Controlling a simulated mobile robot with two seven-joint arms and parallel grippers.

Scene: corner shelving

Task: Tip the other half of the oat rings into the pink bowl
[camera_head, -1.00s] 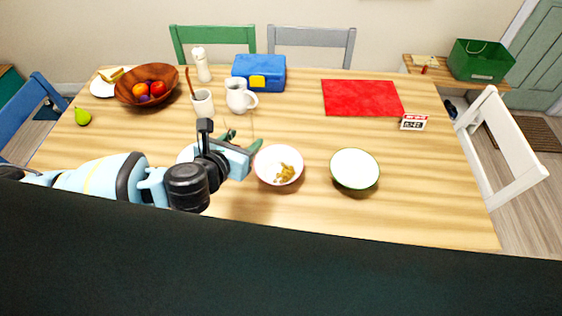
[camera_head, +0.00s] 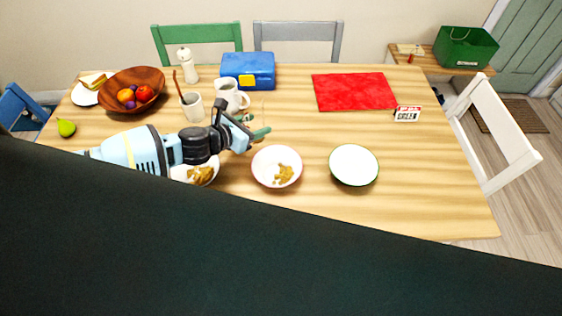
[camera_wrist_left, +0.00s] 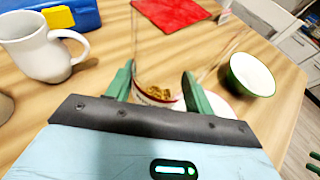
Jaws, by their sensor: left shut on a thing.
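My left gripper (camera_head: 252,134) is shut on a clear glass (camera_head: 258,108), left of and behind the pink bowl. The glass is faint; in the left wrist view (camera_wrist_left: 157,88) its clear walls rise between the green fingers. In the left wrist view, golden rings (camera_wrist_left: 160,92) show between the fingers, seemingly through the glass. A white bowl (camera_head: 213,175) holding more golden pieces (camera_head: 201,174) is partly hidden under my left arm.
A green-rimmed white bowl (camera_head: 354,164) stands right of the pink bowl. A white jug (camera_head: 229,96), a cup (camera_head: 192,107) and a blue box (camera_head: 247,70) stand behind my gripper. A red mat (camera_head: 353,92) lies at the back right. The front right of the table is clear.

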